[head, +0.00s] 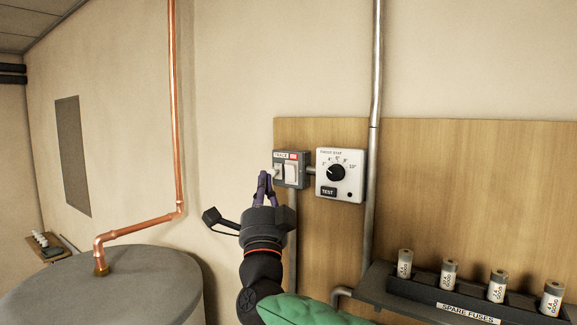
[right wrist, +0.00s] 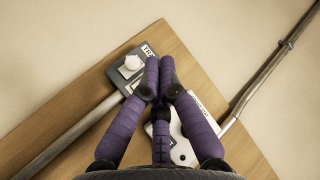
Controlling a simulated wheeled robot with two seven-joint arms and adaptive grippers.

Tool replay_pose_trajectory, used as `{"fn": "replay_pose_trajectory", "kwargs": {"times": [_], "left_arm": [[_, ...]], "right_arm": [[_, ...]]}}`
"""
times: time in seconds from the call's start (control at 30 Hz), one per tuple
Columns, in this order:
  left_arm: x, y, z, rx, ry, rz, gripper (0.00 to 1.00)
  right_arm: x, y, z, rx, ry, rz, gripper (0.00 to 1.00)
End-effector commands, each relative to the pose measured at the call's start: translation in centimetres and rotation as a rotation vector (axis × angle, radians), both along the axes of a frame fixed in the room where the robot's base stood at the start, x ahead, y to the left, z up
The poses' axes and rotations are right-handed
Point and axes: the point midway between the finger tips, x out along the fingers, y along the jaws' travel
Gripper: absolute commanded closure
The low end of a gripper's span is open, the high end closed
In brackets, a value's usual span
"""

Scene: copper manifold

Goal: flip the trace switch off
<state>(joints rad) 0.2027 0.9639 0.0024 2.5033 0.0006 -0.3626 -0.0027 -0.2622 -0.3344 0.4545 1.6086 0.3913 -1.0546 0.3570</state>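The trace switch is a small dark grey box (head: 290,169) on the wooden board, with a TRACE label, a red indicator (head: 293,156) and pale switch parts on its face. In the right wrist view the box (right wrist: 119,75) is left of the fingers, with a white raised part (right wrist: 130,65) on it. My right gripper (head: 266,175) has purple-wrapped fingers drawn together, with nothing visible between them. Its tips (right wrist: 160,62) are at the box's lower left in the head view; I cannot tell whether they touch it. My left gripper is not in view.
A white thermostat box (head: 340,175) with a black dial and TEST button sits right of the switch. A metal conduit (head: 373,120) runs up the wall. A SPARE FUSES rack (head: 440,297) projects at lower right. A grey tank (head: 110,290) with copper pipe (head: 174,100) stands left.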

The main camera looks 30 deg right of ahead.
Motion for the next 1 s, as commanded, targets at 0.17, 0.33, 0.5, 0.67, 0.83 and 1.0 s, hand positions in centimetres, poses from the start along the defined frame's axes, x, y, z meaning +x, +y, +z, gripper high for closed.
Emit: {"fn": "replay_pose_trajectory", "kwargs": {"times": [0.17, 0.33, 0.5, 0.67, 0.83, 1.0], "left_arm": [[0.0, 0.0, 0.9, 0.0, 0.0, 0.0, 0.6], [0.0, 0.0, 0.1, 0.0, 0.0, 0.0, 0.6], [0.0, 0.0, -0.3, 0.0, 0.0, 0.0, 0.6], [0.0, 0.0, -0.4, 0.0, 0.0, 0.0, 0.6], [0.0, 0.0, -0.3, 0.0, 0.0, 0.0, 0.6], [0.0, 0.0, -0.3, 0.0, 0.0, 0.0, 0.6]], "right_arm": [[0.9, -2.2, 0.4, -0.002, 0.002, -0.003, 1.0], [1.6, -3.8, 0.3, -0.001, 0.0, -0.002, 1.0], [2.0, -4.7, 0.5, -0.001, 0.0, -0.001, 1.0], [2.1, -5.0, 0.6, -0.001, 0.001, 0.0, 1.0], [2.1, -5.0, 0.6, -0.001, 0.001, 0.0, 1.0], [2.1, -5.0, 0.6, -0.001, 0.001, 0.0, 1.0]]}}
